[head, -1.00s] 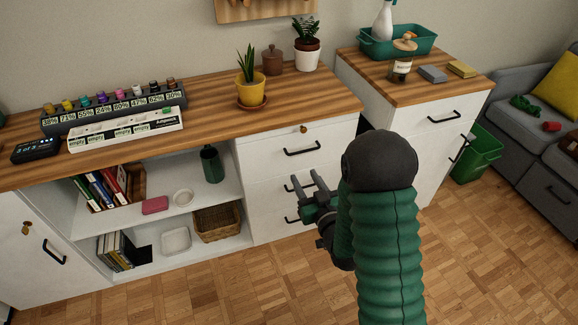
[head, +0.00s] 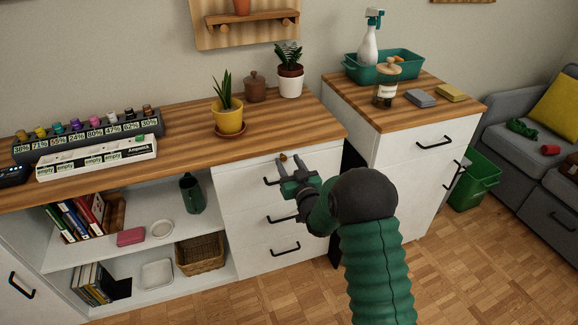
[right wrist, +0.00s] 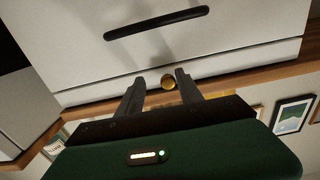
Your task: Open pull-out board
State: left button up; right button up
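The pull-out board (head: 325,147) shows as a thin white front strip under the wooden top, above the top drawer. It appears closed, flush with the cabinet. Its small brass knob (head: 283,157) is by my right gripper's fingertips. My right gripper (head: 294,161) is open in front of the board. In the right wrist view, which is upside down, the knob (right wrist: 169,82) appears between the two parted fingers (right wrist: 158,80), nearer the right one. I cannot tell whether the tips reach around it; no contact shows. My left gripper is out of view.
The top drawer's black handle (right wrist: 157,22) is just below the board. A yellow plant pot (head: 229,117) stands on the desktop (head: 190,140) above. Open shelves with books and a basket (head: 200,253) are to the left. The floor (head: 300,295) in front is clear.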

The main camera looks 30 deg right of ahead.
jog(key=shift+a+r, duration=0.3)
jog(key=shift+a, duration=0.6)
jog(key=shift+c, duration=0.7)
jog(key=shift+d+f, duration=0.1)
jog(key=shift+d, duration=0.4)
grip_shut()
jog(key=shift+a, duration=0.2)
jog(key=shift+f, duration=0.1)
